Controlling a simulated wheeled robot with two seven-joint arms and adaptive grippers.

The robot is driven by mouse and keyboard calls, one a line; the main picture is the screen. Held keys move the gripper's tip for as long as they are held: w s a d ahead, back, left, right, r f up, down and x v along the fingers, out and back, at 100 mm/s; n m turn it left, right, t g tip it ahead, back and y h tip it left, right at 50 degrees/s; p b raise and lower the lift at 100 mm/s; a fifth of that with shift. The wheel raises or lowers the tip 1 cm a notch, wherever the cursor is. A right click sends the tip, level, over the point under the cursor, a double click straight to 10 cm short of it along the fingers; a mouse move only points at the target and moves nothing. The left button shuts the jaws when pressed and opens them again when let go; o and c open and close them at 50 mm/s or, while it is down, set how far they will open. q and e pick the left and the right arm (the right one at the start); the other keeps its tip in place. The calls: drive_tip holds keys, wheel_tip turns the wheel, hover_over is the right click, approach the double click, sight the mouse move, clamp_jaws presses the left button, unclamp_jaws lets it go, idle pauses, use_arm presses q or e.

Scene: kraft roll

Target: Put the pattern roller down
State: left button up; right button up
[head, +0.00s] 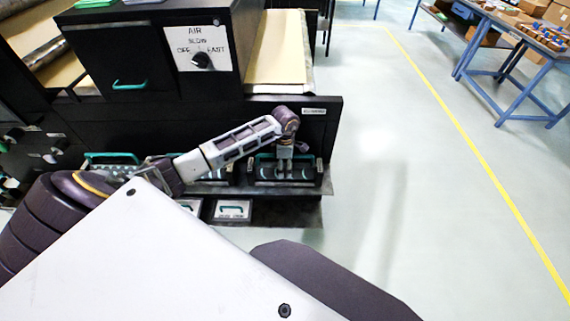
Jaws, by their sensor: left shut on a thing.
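My left arm reaches across to the front of the black machine. My left gripper (286,174) points down at the right end of the low shelf and is shut on the pattern roller (262,173), a dark piece lying crosswise with a teal handle behind it. The roller is at the shelf; whether it rests fully on it or hangs just above I cannot tell. The fingers hide part of it. My right gripper is not in view.
The black machine (318,128) has a dial panel marked AIR (203,48) above. Other teal-handled parts sit left on the shelf, partly behind my arm. Labelled plates (232,210) are below. The floor (400,150) to the right is clear; a blue table (510,60) stands far right.

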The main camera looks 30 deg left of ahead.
use_arm(q)
drive_tip(key=shift+w, duration=0.1)
drive_tip(key=o, duration=1.6)
drive_tip(key=shift+f, duration=0.15)
drive_tip(key=o, duration=0.4)
